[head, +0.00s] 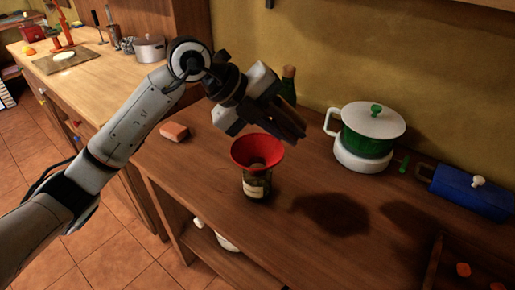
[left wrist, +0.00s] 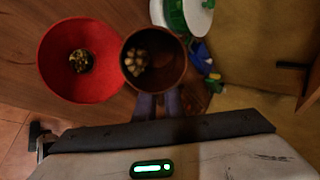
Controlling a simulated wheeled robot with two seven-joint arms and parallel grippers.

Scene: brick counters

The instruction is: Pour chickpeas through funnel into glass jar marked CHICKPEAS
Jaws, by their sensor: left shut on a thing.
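A red funnel (head: 257,150) sits in the mouth of a dark-looking glass jar (head: 256,186) with a pale label, upright on the wooden counter; the label's text is too small to read. In the left wrist view the funnel (left wrist: 58,75) has yellowish bits showing at its throat. My left gripper (left wrist: 158,104) is shut on a brown cup (left wrist: 173,62), with chickpeas (left wrist: 136,64) inside it. In the head view the cup (head: 290,121) is held above and just right of the funnel, apart from it; its exact tilt is hard to tell. My right gripper is out of view.
A green bottle (head: 288,84) stands behind my left gripper. A green pot with white lid (head: 372,120) and a blue box-like thing (head: 467,192) stand at the right by the wall. An orange-pink block (head: 174,131) lies left. The counter front right of the jar is clear.

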